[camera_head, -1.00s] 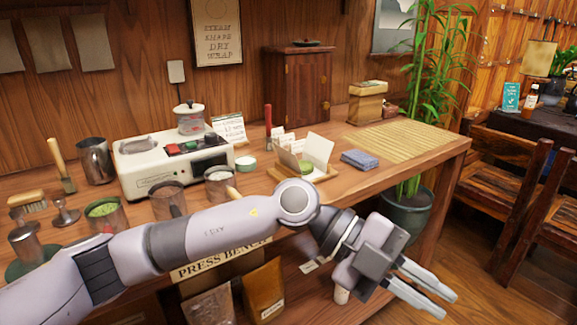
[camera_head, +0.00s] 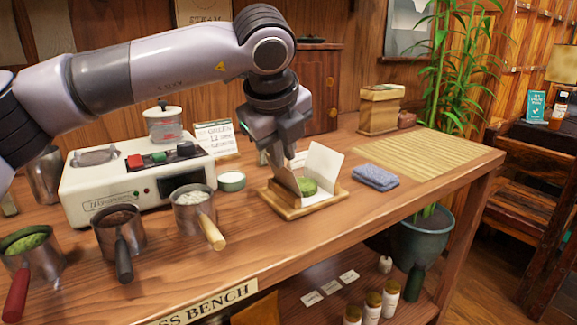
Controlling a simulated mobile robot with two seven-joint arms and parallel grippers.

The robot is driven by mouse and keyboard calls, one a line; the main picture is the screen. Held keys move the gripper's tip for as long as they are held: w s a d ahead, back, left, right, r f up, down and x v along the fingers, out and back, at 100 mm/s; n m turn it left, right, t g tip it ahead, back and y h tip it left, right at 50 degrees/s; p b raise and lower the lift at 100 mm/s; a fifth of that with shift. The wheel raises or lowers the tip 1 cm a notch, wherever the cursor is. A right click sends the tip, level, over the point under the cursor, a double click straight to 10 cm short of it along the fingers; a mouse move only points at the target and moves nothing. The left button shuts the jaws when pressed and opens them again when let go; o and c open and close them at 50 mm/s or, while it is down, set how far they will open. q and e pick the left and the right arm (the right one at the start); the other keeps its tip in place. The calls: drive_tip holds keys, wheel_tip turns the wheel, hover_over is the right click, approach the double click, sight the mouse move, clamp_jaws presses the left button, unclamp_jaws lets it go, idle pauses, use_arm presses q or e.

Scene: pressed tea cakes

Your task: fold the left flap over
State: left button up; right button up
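A small wooden tray (camera_head: 290,211) sits on the bench and holds an opened paper wrapper. A green tea cake (camera_head: 307,186) lies in the middle of the wrapper. The pale right flap (camera_head: 325,165) stands up behind and to the right of the cake. The left flap (camera_head: 284,181) also stands up, leaning left, partly hidden by my gripper. My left gripper (camera_head: 285,163) points down right at the left flap's upper edge. I cannot tell whether it touches the flap, nor how far apart its fingers are. My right gripper is out of view.
A white press machine (camera_head: 135,185) and several handled cups, one with white contents (camera_head: 193,212), stand to the left. A small white-and-green tin (camera_head: 232,181) is beside the tray. A folded blue cloth (camera_head: 375,177) and bamboo mat (camera_head: 430,155) lie to the right.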

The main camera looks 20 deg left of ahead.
sight(285, 172)
use_arm(q)
drive_tip(key=x, duration=0.5)
drive_tip(key=shift+w+a+f, duration=0.15)
drive_tip(key=shift+w+a, duration=0.05)
drive_tip(key=shift+w+a+f, duration=0.1)
drive_tip(key=shift+w+f, duration=0.3)
drive_tip(key=shift+f, duration=0.2)
clamp_jaws()
